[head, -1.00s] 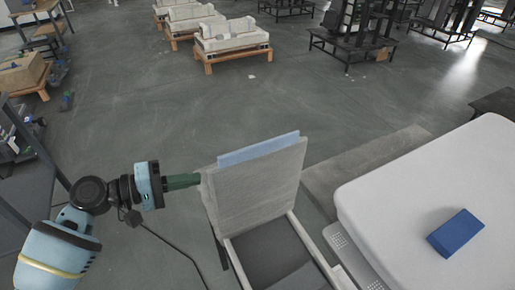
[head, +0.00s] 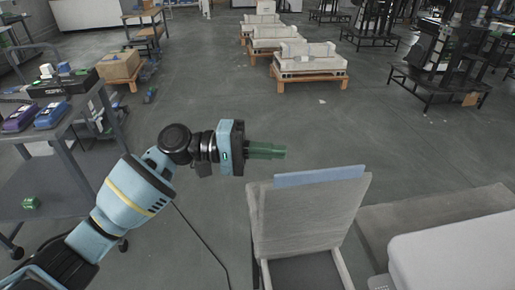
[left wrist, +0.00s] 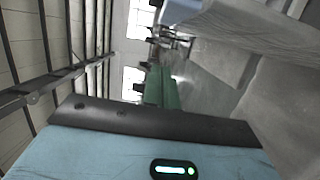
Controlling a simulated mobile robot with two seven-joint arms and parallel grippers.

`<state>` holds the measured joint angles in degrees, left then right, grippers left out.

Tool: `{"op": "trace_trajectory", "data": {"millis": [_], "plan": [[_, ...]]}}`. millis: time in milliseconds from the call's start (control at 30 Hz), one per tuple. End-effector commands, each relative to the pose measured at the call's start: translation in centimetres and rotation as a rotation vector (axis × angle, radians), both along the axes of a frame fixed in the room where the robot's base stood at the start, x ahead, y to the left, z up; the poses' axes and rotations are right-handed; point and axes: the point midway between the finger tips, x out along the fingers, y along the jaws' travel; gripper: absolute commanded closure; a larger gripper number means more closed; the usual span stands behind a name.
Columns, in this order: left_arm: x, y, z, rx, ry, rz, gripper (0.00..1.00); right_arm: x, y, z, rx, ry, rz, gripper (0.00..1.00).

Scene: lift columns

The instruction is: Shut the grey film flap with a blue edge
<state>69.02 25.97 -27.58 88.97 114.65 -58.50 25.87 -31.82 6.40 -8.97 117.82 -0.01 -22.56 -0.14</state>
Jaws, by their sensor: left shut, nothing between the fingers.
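The grey film flap (head: 305,215) stands upright, raised from the far end of a pale frame with a dark inside. Its blue edge (head: 320,176) runs along the top. My left gripper (head: 284,151) is shut and empty, with its green fingers pointing right, just above and left of the flap's upper left corner. In the head view a gap shows between the fingers and the blue edge. The left wrist view shows the green fingers (left wrist: 162,88) together and a grey surface at the upper right. My right gripper is not in view.
A white padded block (head: 455,252) stands at the lower right, beside a grey slab (head: 430,222). A metal cart (head: 60,165) with several devices stands at the left. Pallets with white loads (head: 308,62) stand far back. The floor behind the flap is open.

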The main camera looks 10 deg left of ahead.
Motion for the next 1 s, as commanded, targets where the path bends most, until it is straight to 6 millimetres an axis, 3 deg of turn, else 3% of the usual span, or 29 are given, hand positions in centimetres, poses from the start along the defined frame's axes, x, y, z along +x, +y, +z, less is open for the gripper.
{"op": "trace_trajectory", "data": {"millis": [267, 400, 600, 1000], "plan": [[0.6, -5.1, 0.1, 0.001, -0.002, -0.002, 1.0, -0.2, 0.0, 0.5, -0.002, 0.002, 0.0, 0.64], [-1.4, -5.5, 0.0, 0.002, -0.002, -0.001, 1.0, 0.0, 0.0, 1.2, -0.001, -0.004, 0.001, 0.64], [-2.8, -6.1, -0.1, 0.001, -0.001, 0.001, 1.0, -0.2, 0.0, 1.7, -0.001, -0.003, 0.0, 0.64], [-3.0, -6.2, -0.2, 0.001, 0.001, 0.001, 1.0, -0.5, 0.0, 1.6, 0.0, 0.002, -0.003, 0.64]]}}
